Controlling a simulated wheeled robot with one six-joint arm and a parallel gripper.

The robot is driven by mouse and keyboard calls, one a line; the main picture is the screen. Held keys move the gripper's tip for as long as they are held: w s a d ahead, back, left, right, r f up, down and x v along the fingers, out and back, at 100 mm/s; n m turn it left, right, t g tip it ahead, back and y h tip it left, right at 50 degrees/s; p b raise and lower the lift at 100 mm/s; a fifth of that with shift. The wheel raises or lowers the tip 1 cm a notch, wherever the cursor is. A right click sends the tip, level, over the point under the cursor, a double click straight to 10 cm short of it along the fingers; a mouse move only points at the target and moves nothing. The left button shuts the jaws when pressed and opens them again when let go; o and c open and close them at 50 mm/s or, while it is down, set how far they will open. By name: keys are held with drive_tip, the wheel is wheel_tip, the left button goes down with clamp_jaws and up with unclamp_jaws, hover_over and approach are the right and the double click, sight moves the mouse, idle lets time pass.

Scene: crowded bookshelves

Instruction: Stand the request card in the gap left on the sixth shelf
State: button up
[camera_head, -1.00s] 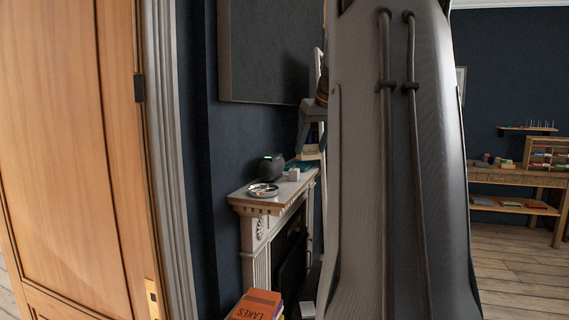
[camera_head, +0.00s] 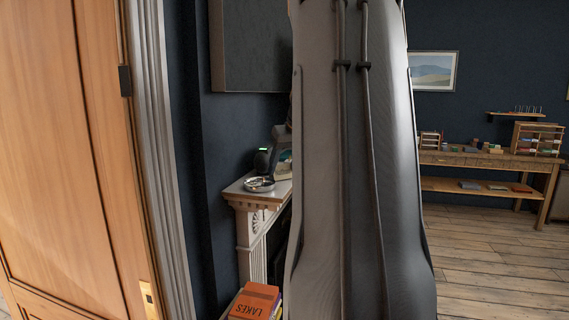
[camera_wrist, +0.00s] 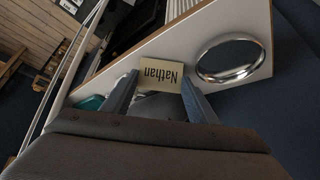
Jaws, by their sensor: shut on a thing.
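The gripper is shut on the card. It is over the pale mantelpiece top (camera_wrist: 218,27), beside a round metal dish (camera_wrist: 232,73). The dish also shows on the mantel in the head view (camera_head: 259,184). In the head view my own arm fills the middle and hides most of the gripper and the card. I cannot make out a sixth shelf or its gap.
A wooden door (camera_head: 60,140) stands at the left. An orange book marked LAKES (camera_head: 255,301) tops a stack at the bottom. At the right are a long table (camera_head: 480,161) with books and clear floor (camera_head: 490,255).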

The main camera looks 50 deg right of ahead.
drive_tip(key=shift+f, duration=0.2)
drive_tip(key=o, duration=0.6)
drive_tip(key=shift+f, duration=0.1)
drive_tip(key=shift+c, duration=0.2)
drive_tip(key=o, duration=0.4)
drive_tip(key=shift+o, duration=0.2)
